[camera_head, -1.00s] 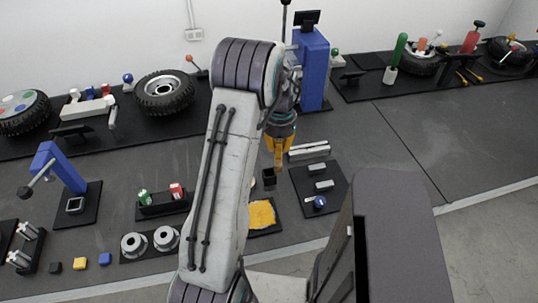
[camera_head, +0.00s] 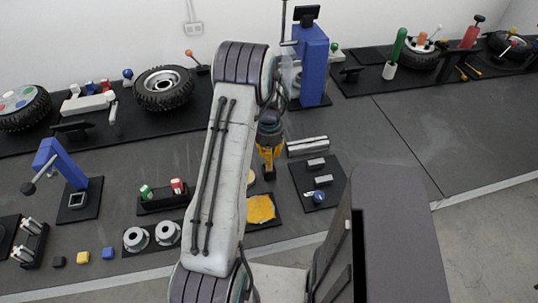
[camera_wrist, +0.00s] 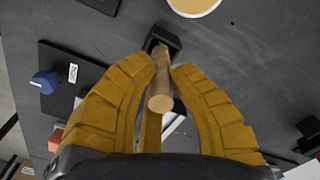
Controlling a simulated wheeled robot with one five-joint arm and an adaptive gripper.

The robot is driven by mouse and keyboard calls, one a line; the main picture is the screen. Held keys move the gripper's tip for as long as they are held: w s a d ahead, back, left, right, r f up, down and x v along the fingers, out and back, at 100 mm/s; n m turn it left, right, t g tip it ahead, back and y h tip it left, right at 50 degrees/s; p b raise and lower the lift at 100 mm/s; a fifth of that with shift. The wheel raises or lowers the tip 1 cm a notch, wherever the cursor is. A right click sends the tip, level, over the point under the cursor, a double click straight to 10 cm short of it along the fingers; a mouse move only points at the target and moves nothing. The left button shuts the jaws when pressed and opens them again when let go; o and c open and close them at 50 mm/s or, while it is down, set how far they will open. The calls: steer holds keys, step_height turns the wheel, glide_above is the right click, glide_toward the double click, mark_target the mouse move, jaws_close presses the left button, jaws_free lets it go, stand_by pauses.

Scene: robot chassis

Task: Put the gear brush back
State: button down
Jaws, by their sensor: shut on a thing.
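The gear brush shows in the wrist view as a tan wooden handle (camera_wrist: 161,80) between my yellow fingers, its round pale end toward the camera. My gripper (camera_wrist: 160,72) is shut on this handle. In the head view my gripper (camera_head: 268,172) points down low over the bench beside my arm; the brush is not clear there. A small black open holder (camera_wrist: 162,38) lies at the handle's far end in the wrist view. The brush's far end meets the holder's opening in that view, but I cannot tell how deep it is.
A black mat (camera_head: 334,199) with grey blocks and a blue-knobbed part lies right of my gripper. A yellow cloth (camera_head: 261,209) lies in front. A blue press (camera_head: 312,70) stands behind. A pale round piece (camera_wrist: 195,3) is near the holder.

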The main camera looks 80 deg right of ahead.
steer(key=shift+f, duration=0.2)
steer(key=c, duration=1.3)
jaws_free()
steer(key=shift+r, duration=0.1)
steer(key=shift+o, duration=0.2)
step_height(320, 180, up, 12)
steer(key=shift+b, duration=0.45)
steer(key=shift+r, duration=0.15)
